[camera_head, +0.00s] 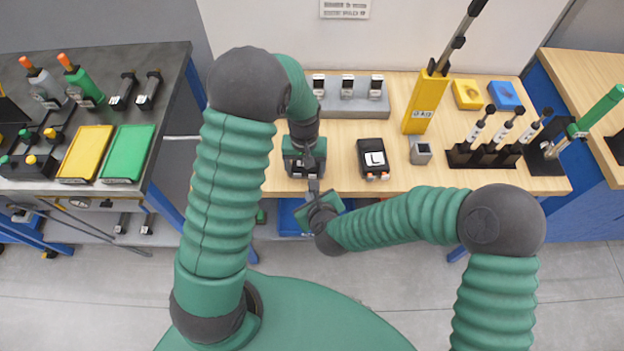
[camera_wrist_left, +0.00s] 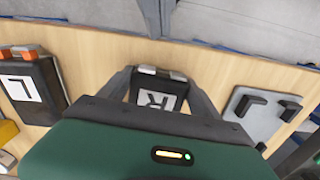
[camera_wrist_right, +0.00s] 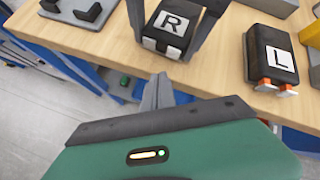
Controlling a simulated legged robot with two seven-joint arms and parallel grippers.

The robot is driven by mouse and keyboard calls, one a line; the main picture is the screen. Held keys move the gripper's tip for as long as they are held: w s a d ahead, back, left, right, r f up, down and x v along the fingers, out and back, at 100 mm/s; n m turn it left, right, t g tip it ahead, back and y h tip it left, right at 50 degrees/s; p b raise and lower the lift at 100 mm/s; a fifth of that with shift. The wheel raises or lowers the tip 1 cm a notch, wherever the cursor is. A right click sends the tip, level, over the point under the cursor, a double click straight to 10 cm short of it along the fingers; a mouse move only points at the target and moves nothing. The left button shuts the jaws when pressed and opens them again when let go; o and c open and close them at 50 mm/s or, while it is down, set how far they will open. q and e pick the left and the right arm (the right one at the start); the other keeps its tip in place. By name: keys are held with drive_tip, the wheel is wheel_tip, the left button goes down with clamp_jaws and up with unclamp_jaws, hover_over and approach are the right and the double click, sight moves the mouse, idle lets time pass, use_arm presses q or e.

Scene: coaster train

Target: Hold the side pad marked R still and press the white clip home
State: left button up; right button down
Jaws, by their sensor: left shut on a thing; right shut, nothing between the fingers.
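The side pad marked R is a black block with a white label (camera_wrist_right: 172,22), on the wooden table. It also shows in the left wrist view (camera_wrist_left: 158,98). My left gripper (camera_wrist_left: 160,84) is shut on the pad, one finger along each side. White clip pieces (camera_wrist_right: 172,52) show at the pad's front edge; I cannot tell how deep they sit. My right gripper (camera_wrist_right: 158,78) is shut and empty, its fingertips in front of the clip end and apparently apart from it. In the head view my arms and grippers mostly hide the pad.
The pad marked L (camera_wrist_right: 270,55), with orange-tipped clips, lies to the right of R. A grey bracket (camera_wrist_right: 78,12) lies to the left. A grey block with several modules (camera_head: 350,98) and a yellow tool (camera_head: 422,105) stand behind. The table's front edge is close below.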

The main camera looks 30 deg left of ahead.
use_arm(q)
drive_tip(key=o, duration=1.9)
drive_tip(key=shift+c, duration=0.2)
use_arm(e)
drive_tip(key=s, duration=0.1)
drive_tip(key=s+d, duration=0.2)
drive_tip(key=s, duration=0.1)
